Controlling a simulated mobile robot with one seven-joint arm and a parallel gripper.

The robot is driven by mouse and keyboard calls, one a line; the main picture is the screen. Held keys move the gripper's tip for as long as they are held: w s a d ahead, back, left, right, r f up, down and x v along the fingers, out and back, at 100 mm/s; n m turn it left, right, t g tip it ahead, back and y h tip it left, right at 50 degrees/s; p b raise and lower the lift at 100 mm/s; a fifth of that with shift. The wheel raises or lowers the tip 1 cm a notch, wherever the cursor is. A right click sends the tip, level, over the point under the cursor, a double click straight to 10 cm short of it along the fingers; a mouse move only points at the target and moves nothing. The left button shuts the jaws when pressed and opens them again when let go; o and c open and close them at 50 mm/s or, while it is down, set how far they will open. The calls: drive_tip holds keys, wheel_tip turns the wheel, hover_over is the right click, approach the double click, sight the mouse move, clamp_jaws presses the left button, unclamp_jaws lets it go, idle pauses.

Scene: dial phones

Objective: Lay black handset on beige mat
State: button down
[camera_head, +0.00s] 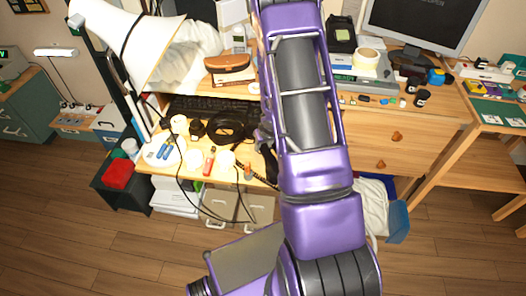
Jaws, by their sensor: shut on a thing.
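A black elongated thing, which looks like the black handset (268,163), hangs tilted at the left edge of my purple arm, over the right part of the low desk shelf. A dark coiled cord (258,179) runs beside its lower end. My gripper (264,138) shows only as a small dark part above the handset and seems shut on it. My arm hides most of the gripper, its fingertips and part of the handset. I cannot make out a beige mat; the area behind my arm is hidden.
The wooden shelf (213,176) is crowded: a black coiled object (228,127), a keyboard (210,105), white round items and a red marker (209,163). A white lamp (128,40) stands at left. A tape roll (368,57) and monitor (425,22) stand at right. The floor is clear at lower left.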

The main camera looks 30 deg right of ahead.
drive_tip(key=shift+f, duration=0.95)
drive_tip(key=shift+f, duration=0.1)
drive_tip(key=shift+c, duration=2.4)
unclamp_jaws()
drive_tip(key=shift+f, duration=0.1)
drive_tip(key=shift+s+r, duration=0.1)
drive_tip(key=shift+r, duration=0.45)
drive_tip(key=p+v, duration=0.3)
drive_tip(key=v, duration=0.8)
drive_tip(key=shift+s+r, duration=0.1)
drive_tip(key=shift+r, duration=0.05)
